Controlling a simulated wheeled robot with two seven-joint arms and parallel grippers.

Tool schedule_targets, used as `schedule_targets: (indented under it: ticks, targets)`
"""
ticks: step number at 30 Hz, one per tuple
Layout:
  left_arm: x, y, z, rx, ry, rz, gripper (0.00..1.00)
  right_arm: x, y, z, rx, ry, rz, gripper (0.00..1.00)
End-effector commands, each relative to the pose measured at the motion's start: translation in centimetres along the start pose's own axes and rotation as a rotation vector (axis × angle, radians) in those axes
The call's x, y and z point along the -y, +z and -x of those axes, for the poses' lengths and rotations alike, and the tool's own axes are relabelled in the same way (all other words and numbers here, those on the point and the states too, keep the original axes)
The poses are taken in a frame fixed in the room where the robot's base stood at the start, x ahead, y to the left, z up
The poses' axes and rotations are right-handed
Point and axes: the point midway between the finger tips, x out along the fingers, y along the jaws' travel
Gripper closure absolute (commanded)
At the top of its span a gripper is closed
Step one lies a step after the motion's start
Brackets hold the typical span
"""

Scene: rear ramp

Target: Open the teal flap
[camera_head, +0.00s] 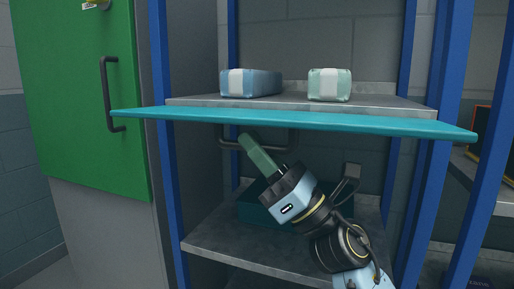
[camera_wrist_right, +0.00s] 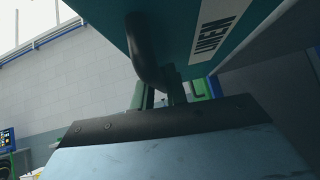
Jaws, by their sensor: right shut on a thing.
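The teal flap (camera_head: 290,119) shows almost edge-on in the head view, standing out about level across the blue-framed shelf unit. It also fills the top of the right wrist view (camera_wrist_right: 170,25), with a white label reading LINEN. Its dark bar handle (camera_head: 231,144) hangs from its underside and shows large in the wrist view (camera_wrist_right: 146,58). My right gripper (camera_head: 257,151) reaches up from below, under the flap, and is shut on the handle. The fingers partly hide the handle's grasped part. My left gripper is not in view.
A blue package (camera_head: 262,84) and a pale green package (camera_head: 329,86) lie on the shelf (camera_head: 390,104) above the flap. A dark teal bin (camera_head: 250,210) stands on the lower shelf (camera_head: 225,240), behind my right arm. A green door (camera_head: 75,85) stands at left.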

Motion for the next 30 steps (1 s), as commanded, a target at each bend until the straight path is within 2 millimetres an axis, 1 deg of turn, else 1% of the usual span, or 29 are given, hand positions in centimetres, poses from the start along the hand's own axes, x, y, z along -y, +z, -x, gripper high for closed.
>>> schedule_targets:
  ticks: [3, 4, 9, 17, 20, 23, 26, 30]
  targets:
    - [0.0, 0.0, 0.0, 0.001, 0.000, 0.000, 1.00, 0.1, 0.0, 0.0, 0.001, -0.004, -0.001, 1.00]
    - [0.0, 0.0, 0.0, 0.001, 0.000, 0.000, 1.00, 0.1, 0.0, 0.0, 0.001, -0.004, -0.001, 0.84]
    - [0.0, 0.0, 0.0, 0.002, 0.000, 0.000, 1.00, 0.1, 0.1, 0.0, 0.001, -0.002, 0.000, 0.64]
    - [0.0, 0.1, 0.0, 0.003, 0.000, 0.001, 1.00, 0.0, 0.1, 0.0, 0.001, 0.001, 0.000, 0.64]
    - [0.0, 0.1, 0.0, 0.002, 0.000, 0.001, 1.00, 0.0, 0.0, 0.4, 0.001, 0.000, 0.000, 0.64]
    - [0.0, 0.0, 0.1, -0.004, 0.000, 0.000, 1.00, 0.0, 0.0, 1.6, 0.001, -0.002, -0.002, 0.64]
    - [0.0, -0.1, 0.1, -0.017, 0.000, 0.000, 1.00, 0.1, -0.1, 3.5, 0.000, -0.005, -0.002, 0.64]
    - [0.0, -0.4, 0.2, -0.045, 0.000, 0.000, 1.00, 0.1, -0.1, 6.8, 0.000, -0.006, -0.002, 0.64]
